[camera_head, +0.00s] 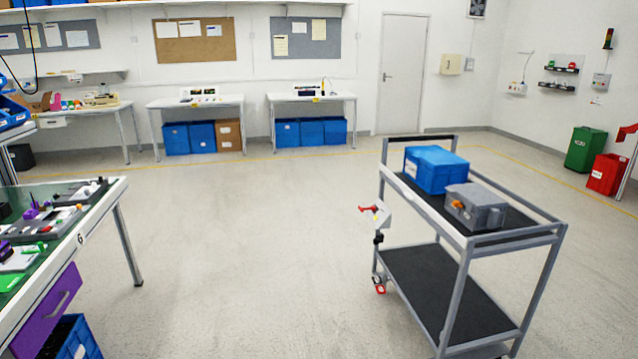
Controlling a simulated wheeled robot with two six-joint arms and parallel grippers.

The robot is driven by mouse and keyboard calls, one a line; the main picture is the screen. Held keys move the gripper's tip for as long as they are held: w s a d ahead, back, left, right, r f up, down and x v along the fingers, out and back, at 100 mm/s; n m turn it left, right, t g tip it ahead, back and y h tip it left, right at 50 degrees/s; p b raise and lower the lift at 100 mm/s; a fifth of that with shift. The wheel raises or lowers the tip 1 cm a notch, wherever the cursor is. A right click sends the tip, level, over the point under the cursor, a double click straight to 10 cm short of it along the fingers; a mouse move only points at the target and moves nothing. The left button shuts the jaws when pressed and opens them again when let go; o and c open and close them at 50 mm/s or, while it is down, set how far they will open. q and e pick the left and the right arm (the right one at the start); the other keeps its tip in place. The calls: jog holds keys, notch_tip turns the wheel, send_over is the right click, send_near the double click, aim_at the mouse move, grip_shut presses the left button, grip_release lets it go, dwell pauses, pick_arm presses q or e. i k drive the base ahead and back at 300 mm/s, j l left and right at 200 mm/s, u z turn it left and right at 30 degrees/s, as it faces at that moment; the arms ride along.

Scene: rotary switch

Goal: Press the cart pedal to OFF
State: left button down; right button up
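A grey metal cart (462,285) with two black shelves stands on the floor at the right. A small red part (380,287), which looks like a pedal, sits low by the caster at the cart's left corner. It is too small to tell its position or any marking. Higher on the same side, a white plate with a red lever (369,209) is fixed to the cart, with a dark part below it. Neither of my grippers is in view.
A blue bin (436,168) and a grey box (475,205) stand on the cart's top shelf. A workbench (92,226) with small parts is at the left. Green (584,150) and red (607,174) bins stand by the right wall. The floor between bench and cart is clear.

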aim_at(380, 286)
jog(key=i+z, duration=0.15)
jog(key=i, duration=0.25)
jog(key=i+j+z, duration=0.15)
jog(key=i, duration=0.3)
jog(key=i+j+z, duration=0.2)
jog(key=i, duration=0.2)
jog(key=i+j+z, duration=0.15)
jog(key=i, duration=0.25)
jog(key=i+j+z, duration=1.3)
jog(key=k+j, duration=0.1)
